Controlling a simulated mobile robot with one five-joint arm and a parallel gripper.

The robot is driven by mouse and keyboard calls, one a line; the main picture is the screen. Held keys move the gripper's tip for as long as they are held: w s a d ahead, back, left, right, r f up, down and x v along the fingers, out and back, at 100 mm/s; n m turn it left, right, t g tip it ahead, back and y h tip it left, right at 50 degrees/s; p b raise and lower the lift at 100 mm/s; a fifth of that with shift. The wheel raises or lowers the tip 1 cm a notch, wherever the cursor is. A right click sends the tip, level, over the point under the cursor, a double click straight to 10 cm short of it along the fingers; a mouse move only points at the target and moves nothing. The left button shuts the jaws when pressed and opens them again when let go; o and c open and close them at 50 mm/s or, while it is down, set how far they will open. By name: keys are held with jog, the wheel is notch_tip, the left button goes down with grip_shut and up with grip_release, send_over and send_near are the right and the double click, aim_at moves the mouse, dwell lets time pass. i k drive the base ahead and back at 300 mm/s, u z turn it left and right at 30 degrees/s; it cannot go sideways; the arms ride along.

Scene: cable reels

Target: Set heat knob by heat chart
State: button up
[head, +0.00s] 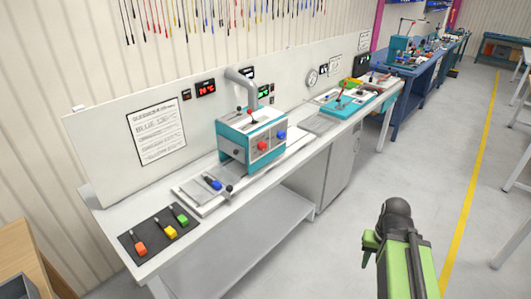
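The printed heat chart (157,130) is a white sheet with a black border on the backboard behind the bench; its text is too small to read. A teal and grey machine (251,136) stands on the bench. Its front panel has a red knob (263,145) and a blue knob (281,135). I cannot tell which control is the heat knob, or its setting. My green and dark grey arm reaches up from the bottom right, over the floor and apart from the bench. My gripper's fingers do not show.
A red-digit display (205,88) hangs on the backboard. A teal tray (348,105) sits farther along. A wooden table edge is at lower left.

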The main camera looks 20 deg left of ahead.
aim_at(261, 145)
jog(key=u, duration=1.75)
jog(key=i, duration=1)
jog(key=z, duration=0.1)
